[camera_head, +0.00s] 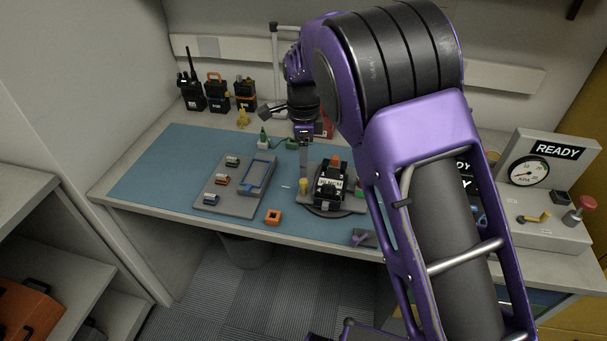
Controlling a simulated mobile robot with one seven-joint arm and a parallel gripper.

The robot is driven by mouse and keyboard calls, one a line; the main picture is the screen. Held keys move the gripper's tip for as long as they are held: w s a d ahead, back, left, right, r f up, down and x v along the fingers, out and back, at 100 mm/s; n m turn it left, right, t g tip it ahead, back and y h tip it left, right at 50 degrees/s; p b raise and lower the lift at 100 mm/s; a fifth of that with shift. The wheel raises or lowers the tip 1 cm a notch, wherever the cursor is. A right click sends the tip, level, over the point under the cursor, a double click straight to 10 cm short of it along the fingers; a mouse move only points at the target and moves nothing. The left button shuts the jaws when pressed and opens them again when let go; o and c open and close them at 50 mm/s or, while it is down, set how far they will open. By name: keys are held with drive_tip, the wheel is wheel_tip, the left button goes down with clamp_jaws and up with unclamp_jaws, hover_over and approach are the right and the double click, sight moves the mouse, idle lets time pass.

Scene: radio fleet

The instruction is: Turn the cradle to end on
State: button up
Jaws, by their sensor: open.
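The cradle (331,184) is a black block with a white label, on a grey plate (352,205) over a dark round base, right of the middle of the blue mat. It has an orange-red part on top and its long side runs roughly front to back. My gripper (304,176) hangs pointing down at the cradle's left side, close to a yellow post (303,187) on the plate. Its jaws are open, but their gap is too small to make out. I cannot tell whether a finger touches the cradle or post.
A grey tray (208,201) with small coloured parts and a blue frame (258,175) lies left. An orange square piece (273,217) lies at the mat's front edge. Radios (216,92) stand at the back left. A gauge box (545,170) reading READY stands right. My arm hides the mat's right part.

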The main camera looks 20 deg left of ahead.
wheel_tip(320, 180, up, 10)
drive_tip(key=shift+f, duration=0.15)
idle(0.4)
